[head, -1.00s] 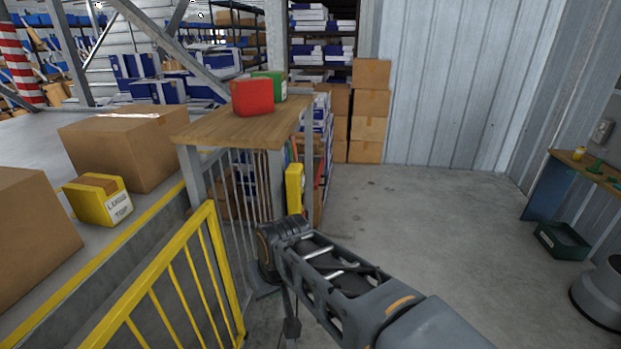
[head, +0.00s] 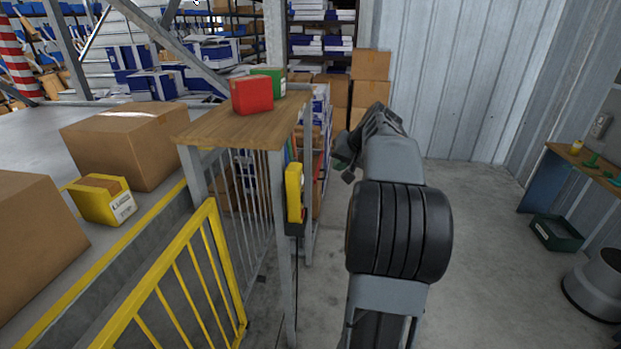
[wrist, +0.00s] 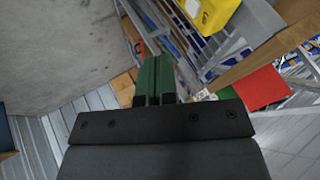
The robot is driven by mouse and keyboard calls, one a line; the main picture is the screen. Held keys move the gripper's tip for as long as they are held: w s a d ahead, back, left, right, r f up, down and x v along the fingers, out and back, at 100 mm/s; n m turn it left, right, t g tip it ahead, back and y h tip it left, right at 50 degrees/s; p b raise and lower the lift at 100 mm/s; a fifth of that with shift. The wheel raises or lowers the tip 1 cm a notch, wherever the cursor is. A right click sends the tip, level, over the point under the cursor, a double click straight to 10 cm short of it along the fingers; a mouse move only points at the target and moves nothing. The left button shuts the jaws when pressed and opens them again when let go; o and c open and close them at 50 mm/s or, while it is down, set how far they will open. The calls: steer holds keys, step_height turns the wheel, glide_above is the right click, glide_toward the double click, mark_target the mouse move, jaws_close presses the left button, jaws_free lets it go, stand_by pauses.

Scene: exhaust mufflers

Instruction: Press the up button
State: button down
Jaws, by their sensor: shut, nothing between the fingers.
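A yellow control box (head: 294,192) hangs on the grey post of the wooden-topped stand in the head view. A yellow housing, which looks like the same box, shows at the top edge of the wrist view (wrist: 209,12). Its buttons face away or are too small to make out, so I cannot tell the up button. My gripper (wrist: 154,62) has green fingers closed together with nothing between them. In the head view my gripper (head: 346,152) is partly hidden behind my arm, to the right of the control box and apart from it.
The stand's wooden top (head: 215,128) carries a red box (head: 252,95) and a green box (head: 270,80). A yellow railing (head: 185,275) and a ledge with cartons (head: 128,140) lie at left. Open floor (head: 480,240) lies right, before a workbench (head: 580,165).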

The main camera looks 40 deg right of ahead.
mark_target(302, 180)
steer(key=w+a+f+p, duration=0.3)
steer(key=w+f, duration=0.5)
steer(key=shift+w+a, duration=0.35)
steer(key=shift+a, duration=0.05)
